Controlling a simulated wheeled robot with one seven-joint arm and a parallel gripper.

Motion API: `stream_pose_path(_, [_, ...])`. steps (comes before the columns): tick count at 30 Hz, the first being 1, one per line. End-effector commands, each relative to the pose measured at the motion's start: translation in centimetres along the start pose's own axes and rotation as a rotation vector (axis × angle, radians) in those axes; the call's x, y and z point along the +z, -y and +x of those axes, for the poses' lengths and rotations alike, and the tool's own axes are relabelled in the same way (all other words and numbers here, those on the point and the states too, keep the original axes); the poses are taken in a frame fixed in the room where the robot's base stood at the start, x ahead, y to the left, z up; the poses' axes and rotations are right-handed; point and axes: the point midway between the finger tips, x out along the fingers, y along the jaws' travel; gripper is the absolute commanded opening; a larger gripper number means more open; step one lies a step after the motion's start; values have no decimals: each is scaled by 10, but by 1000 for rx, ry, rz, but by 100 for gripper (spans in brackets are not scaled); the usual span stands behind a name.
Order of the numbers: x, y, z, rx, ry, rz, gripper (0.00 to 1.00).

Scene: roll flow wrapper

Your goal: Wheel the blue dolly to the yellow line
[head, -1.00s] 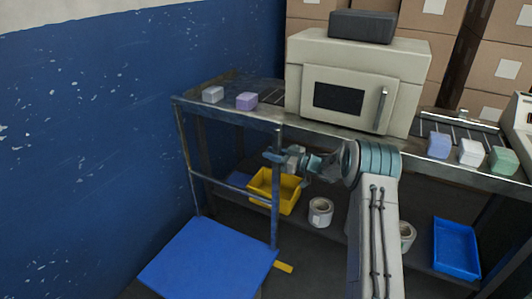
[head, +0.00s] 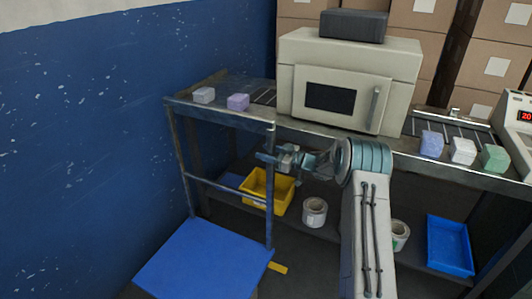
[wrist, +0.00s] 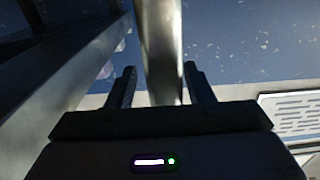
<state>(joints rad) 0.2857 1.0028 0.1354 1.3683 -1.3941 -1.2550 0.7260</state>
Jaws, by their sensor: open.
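The blue dolly has a flat blue deck (head: 205,262) at the lower left of the head view and a tall grey metal handle frame (head: 228,190) behind it. My gripper (head: 268,156) is at the frame's right upright, below its top bar. In the wrist view the open fingers (wrist: 160,72) stand on either side of a metal post (wrist: 160,45), with gaps showing beside it. A short piece of the yellow line (head: 278,268) shows on the floor just right of the deck; the rest is hidden or out of view.
A blue wall (head: 80,150) stands left of the dolly. A bench with a cream machine (head: 345,85) is behind. A yellow bin (head: 268,192), white rolls (head: 314,212) and a blue tray (head: 449,245) sit on its lower shelf.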

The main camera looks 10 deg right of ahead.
Motion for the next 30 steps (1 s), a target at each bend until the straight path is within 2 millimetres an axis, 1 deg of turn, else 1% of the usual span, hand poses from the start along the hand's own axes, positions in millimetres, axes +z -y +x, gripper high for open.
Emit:
stream_pose_path(5, [-1, -1, -22, 3, 2, -1, 47])
stream_pose_path(12, [-1, -2, -78, 5, 1, 0, 47])
stream_pose_path(18, [-1, -1, -116, 3, 0, 0, 47])
stream_pose_path(21, [-1, -2, -128, 4, -1, -1, 47])
stream_pose_path(24, [-1, -1, -134, 2, -2, -1, 47])
stream_pose_path(30, [-1, -1, -137, 2, -1, -1, 47])
